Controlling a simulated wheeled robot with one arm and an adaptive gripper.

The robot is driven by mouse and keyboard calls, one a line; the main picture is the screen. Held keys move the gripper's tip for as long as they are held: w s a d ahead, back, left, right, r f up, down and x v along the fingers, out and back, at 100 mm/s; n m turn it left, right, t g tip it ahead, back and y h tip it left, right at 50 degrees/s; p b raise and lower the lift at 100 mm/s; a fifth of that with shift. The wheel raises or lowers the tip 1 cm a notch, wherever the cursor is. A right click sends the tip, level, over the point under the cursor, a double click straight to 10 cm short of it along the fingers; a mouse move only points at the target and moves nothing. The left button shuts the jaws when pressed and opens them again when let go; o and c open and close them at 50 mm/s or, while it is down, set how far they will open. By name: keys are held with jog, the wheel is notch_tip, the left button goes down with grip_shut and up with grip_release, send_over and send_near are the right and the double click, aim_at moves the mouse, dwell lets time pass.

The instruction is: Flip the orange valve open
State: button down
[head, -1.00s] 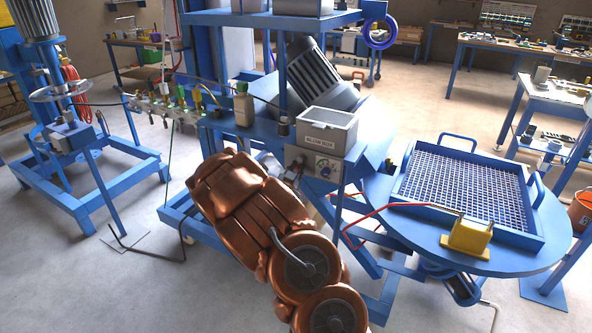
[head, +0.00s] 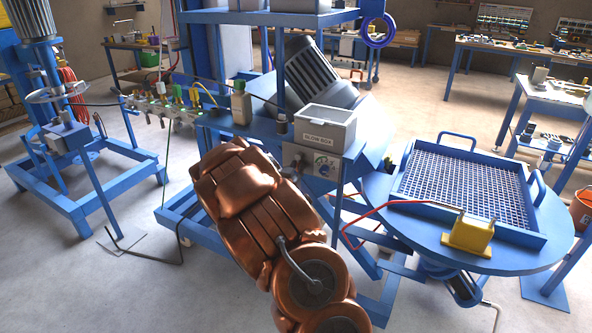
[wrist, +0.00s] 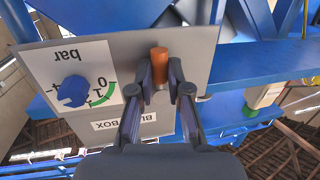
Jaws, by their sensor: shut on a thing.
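The orange valve (wrist: 159,66) is a short orange handle on a grey panel, upright in the wrist view, where the picture is upside down. My gripper (wrist: 160,84) has its two dark fingers on either side of the handle and is shut on it. The fingertips hide the handle's lower part. In the head view, my copper-coloured arm hides the gripper and the valve. The grey panel (head: 297,157) shows there just past the arm, under the grey blow box (head: 325,129).
A white pressure gauge plate (wrist: 72,90) with a blue knob (wrist: 74,91) is left of my fingers. A round blue table (head: 490,262) with a mesh tray (head: 535,239) and a yellow block (head: 468,235) stands at right. Open floor lies at left.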

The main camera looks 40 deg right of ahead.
jog(key=c, duration=1.1)
grip_release()
jog(key=shift+a, duration=0.15)
jog(key=shift+v, duration=3.65)
